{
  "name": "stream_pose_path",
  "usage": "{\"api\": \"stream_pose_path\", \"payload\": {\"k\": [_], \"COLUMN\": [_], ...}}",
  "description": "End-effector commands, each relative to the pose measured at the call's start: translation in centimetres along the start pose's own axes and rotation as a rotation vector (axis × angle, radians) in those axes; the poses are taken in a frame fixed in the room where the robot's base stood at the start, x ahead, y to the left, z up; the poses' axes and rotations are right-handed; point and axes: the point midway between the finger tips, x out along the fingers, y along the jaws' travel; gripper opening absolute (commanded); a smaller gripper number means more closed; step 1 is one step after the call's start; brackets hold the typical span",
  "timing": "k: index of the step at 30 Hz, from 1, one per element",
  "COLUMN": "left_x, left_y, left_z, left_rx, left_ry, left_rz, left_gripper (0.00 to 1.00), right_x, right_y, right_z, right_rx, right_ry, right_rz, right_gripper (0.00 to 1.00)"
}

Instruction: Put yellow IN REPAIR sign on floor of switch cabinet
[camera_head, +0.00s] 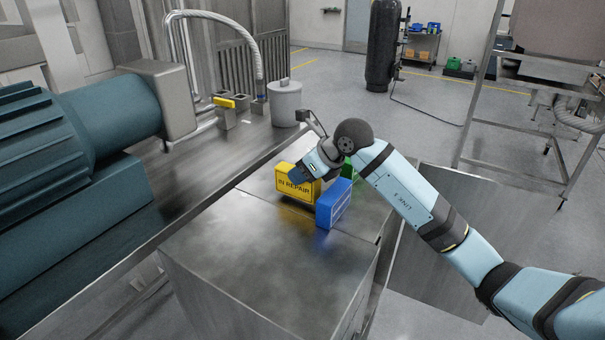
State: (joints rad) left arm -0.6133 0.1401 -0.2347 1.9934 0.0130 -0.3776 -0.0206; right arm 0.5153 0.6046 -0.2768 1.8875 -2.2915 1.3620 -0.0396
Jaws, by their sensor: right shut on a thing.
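The yellow IN REPAIR sign (292,188) stands upright on the metal cabinet top (255,262), with its lettering facing the camera. My right gripper (306,176) is at the sign's upper right side and is shut on it; its fingertips are partly hidden. A blue sign (334,204) stands just right of the yellow one, nearer the camera. A green sign (348,168) is behind the blue one, partly covered by my right arm. My left gripper is not in view. I cannot make out the inside of the switch cabinet.
A large teal motor (75,150) fills the left side. A grey cylindrical pot (285,103) and a yellow-handled valve (228,102) stand behind the signs. A metal frame table (535,110) is at the right. The front of the cabinet top is clear.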

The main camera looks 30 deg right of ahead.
Motion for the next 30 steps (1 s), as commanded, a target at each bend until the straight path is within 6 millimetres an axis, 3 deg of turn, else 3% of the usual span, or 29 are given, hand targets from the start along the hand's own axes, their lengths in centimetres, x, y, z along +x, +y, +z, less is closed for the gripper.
{"api": "stream_pose_path", "payload": {"k": [3, 14, 15, 17, 26, 30], "left_x": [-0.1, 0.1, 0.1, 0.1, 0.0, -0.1], "left_y": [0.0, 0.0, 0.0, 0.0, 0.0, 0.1], "left_z": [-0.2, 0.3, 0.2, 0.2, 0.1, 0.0], "left_rx": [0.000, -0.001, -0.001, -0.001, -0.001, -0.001], "left_ry": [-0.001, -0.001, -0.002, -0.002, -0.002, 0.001], "left_rz": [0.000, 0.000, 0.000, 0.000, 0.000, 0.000], "left_gripper": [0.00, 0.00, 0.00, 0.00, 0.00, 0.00], "right_x": [0.8, 1.2, 1.1, 1.1, 1.0, 0.0], "right_y": [0.0, 0.0, 0.0, 0.0, 0.0, -0.1], "right_z": [-0.9, -1.2, -1.1, -1.1, -1.0, -0.9], "right_rx": [0.001, -0.001, 0.000, 0.000, 0.000, -0.001], "right_ry": [0.000, -0.001, 0.000, 0.000, -0.001, -0.002], "right_rz": [0.001, -0.001, -0.001, 0.000, 0.000, -0.003], "right_gripper": [0.09, 0.09, 0.47, 0.61, 0.63, 0.63]}}
